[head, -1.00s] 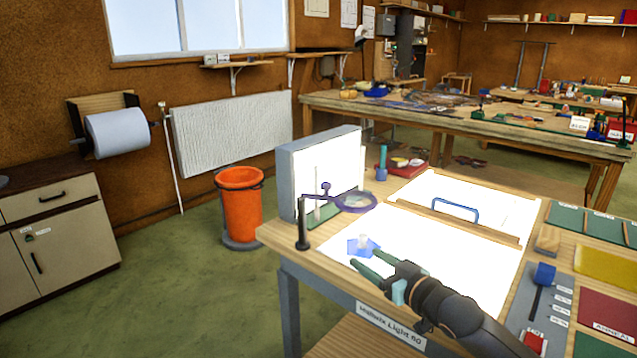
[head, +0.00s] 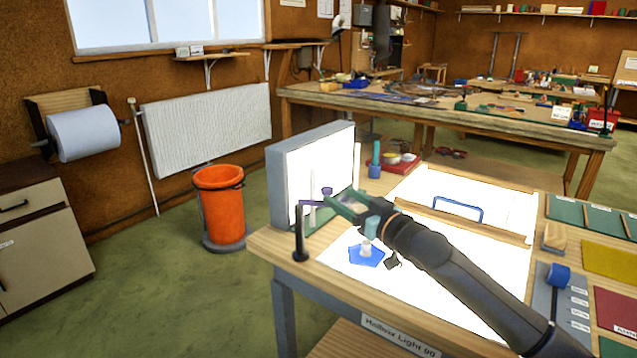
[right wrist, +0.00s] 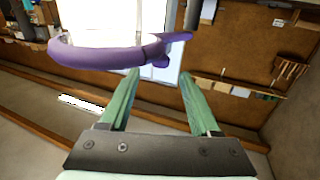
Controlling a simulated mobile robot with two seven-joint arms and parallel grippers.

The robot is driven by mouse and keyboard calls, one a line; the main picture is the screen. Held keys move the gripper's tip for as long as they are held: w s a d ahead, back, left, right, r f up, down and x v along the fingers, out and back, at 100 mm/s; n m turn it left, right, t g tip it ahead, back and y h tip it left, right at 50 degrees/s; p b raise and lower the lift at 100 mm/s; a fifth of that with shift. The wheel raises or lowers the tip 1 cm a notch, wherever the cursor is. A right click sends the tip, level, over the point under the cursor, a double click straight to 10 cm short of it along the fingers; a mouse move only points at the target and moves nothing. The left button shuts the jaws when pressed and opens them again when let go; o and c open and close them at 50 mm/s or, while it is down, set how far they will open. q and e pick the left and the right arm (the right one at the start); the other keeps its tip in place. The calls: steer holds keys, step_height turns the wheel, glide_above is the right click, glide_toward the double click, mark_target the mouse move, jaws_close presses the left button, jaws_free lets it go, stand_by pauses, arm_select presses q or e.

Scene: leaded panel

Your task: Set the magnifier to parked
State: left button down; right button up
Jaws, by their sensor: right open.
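The magnifier (head: 327,191) is purple and stands by the white upright panel at the left end of the light table. In the head view my right gripper hides most of its ring. In the right wrist view its purple ring (right wrist: 95,54) and a short stub show just beyond the fingertips. My right gripper (head: 343,200) has green fingers. In the right wrist view the gripper (right wrist: 160,74) is open, with nothing between its fingers, and the stub lies close ahead of the gap. Contact cannot be told. My left gripper is not in view.
The upright white panel (head: 312,165) stands just behind the magnifier. A black post (head: 299,236) stands at the table's front left corner. A blue glass piece (head: 366,257) lies on the lit surface under my arm. A blue-handled board (head: 458,209) lies further back.

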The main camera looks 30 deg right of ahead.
steer(key=w+p, duration=0.1)
steer(key=w, duration=0.8)
steer(key=shift+w+a, duration=0.15)
steer(key=shift+a, duration=0.25)
jaws_close()
stand_by(1.0)
